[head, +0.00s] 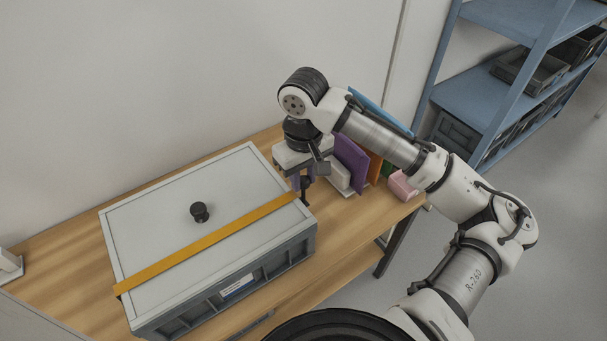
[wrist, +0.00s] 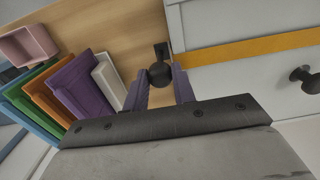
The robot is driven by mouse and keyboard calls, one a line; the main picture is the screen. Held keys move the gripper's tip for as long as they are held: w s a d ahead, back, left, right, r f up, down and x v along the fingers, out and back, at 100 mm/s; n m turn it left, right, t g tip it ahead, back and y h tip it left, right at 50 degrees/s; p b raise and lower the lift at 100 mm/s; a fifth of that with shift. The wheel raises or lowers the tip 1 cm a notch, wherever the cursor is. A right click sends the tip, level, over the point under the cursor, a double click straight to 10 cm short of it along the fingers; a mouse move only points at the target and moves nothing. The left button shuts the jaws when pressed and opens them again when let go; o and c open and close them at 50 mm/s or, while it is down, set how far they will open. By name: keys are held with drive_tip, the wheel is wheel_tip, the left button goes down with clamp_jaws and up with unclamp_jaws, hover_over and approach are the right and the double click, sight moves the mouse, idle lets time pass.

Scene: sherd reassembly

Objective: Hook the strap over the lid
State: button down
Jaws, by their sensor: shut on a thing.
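A grey crate (head: 275,257) with a pale grey lid (head: 165,215) stands on the wooden table. The lid has a black knob (head: 199,211), which also shows in the wrist view (wrist: 303,77). An orange strap (head: 205,241) lies across the lid from the left edge to the right edge, in front of the knob. My gripper (wrist: 161,88) is at the right edge of the crate, shut on a black ball-ended piece (wrist: 160,72) at the strap's right end. How that piece joins the strap is hard to tell.
Purple (wrist: 83,88), white, orange, green and blue upright items stand close beside my gripper, with a pink box (wrist: 28,43) beyond them. A wall is behind the table. A blue shelf (head: 510,85) with grey bins stands at the right.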

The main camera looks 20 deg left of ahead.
drive_tip(key=shift+r+p, duration=0.3)
drive_tip(key=shift+p, duration=0.2)
idle(0.4)
drive_tip(key=c, duration=1.1)
unclamp_jaws()
wheel_tip(320, 180, up, 14)
drive_tip(key=shift+f+b, duration=0.1)
drive_tip(key=shift+b, duration=0.5)
